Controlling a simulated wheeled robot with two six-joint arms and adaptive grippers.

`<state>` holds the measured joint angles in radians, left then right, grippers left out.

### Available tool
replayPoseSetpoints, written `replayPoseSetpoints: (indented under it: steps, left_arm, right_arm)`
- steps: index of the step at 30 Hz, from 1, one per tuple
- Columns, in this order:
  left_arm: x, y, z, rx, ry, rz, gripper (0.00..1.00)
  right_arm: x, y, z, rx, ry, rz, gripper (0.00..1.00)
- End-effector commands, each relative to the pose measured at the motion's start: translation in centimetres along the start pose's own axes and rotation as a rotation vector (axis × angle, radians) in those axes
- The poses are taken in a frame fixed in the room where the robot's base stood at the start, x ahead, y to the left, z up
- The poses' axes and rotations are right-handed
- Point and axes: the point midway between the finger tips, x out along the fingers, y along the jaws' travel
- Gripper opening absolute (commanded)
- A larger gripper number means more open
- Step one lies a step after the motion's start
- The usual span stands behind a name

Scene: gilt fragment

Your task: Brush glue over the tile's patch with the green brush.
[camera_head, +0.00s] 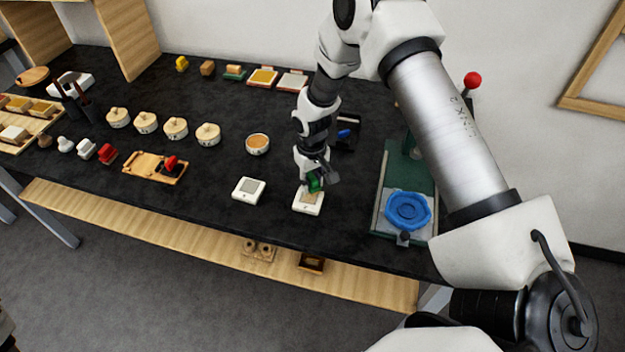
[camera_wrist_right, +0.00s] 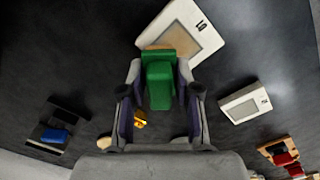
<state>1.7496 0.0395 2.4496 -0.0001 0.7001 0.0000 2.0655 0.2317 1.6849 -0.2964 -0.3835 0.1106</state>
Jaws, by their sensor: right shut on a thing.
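My right gripper (camera_head: 316,178) is shut on the green brush (camera_head: 315,185), over a white tile (camera_head: 306,209) near the table's front edge. In the right wrist view the green brush (camera_wrist_right: 158,80) sits between the fingers of the right gripper (camera_wrist_right: 158,100). Its far end overlaps the edge of the white tile (camera_wrist_right: 208,17), which has a tan patch (camera_wrist_right: 185,41). I cannot tell whether the bristles touch the patch. A second white tile (camera_head: 248,190) with a grey patch lies to the left, apart. My left gripper is not in view.
A round bowl (camera_head: 257,144) with orange-tan contents stands behind the tiles. A dark holder with a blue item (camera_head: 344,133) is behind the gripper. A green press-like stand with a blue dish (camera_head: 408,210) is at right. Several round pots and stamps are at left.

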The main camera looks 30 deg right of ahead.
Motion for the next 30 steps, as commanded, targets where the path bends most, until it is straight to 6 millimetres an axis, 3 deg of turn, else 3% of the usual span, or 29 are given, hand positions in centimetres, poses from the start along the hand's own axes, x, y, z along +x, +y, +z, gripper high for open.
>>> replayPoseSetpoints:
  steps: [1,18,30]
  left_arm:
    - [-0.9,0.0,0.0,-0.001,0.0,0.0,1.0]
    - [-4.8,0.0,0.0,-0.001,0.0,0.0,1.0]
    - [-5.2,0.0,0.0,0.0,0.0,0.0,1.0]
  right_arm:
    - [-1.6,-0.1,-0.1,-0.001,0.004,0.0,0.0]
    - [-6.6,-0.9,-0.1,-0.004,0.002,0.0,0.0]
    - [-7.3,-1.1,-0.1,-0.004,0.001,0.0,0.0]
